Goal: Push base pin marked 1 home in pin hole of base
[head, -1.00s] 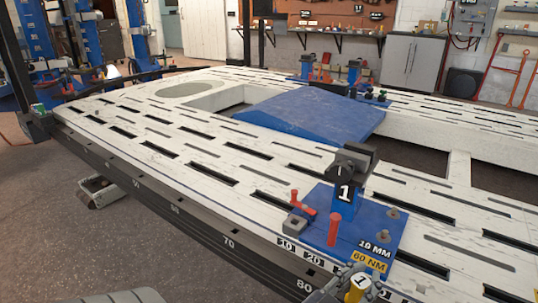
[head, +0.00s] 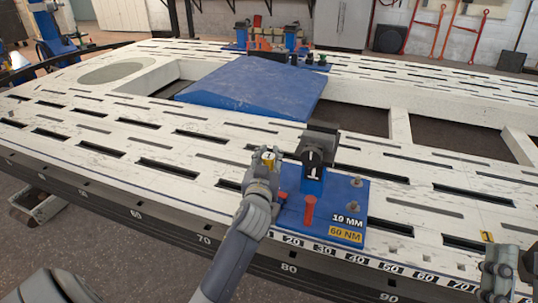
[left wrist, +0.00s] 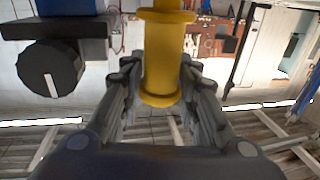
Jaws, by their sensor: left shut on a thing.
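The yellow base pin marked 1 (head: 269,160) is held in my left gripper (head: 264,166), whose fingers close on it from both sides. The pin (left wrist: 164,55) also shows between the fingers in the left wrist view. The blue base (head: 341,197) lies on the bench with a dark clamp head marked 1 (head: 311,157) on its post. My left gripper is at the left edge of the base, beside the clamp. The pin hole cannot be made out; my gripper and arm cover that side. My right gripper (head: 503,273) is at the right edge, its fingers unclear.
The white slotted bench (head: 110,120) spreads around. A blue ramp plate (head: 255,95) and a second blue fixture (head: 270,50) are farther back.

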